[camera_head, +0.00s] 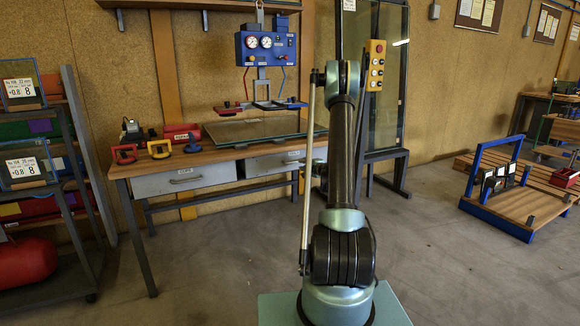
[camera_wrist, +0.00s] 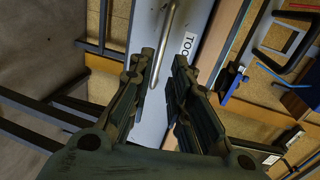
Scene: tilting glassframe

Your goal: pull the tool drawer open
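The tool drawer (camera_wrist: 195,30) shows in the wrist view as a grey front with a white label whose visible letters read "TOO". Its bar handle (camera_wrist: 167,35) runs between the fingertips of my gripper (camera_wrist: 164,58), which is open with a gap on either side of the bar. I cannot tell whether a finger touches the handle. In the head view the right-hand grey drawer (camera_head: 262,166) under the workbench appears closed, and my arm hides its right part. My gripper is mostly hidden behind the arm there.
The workbench (camera_head: 215,154) carries a glass pane and red, yellow and blue suction lifters. A second grey drawer (camera_head: 205,176) is at left, closed. A glass frame on a dark stand (camera_head: 385,155) stands right of the bench. The floor in front is clear.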

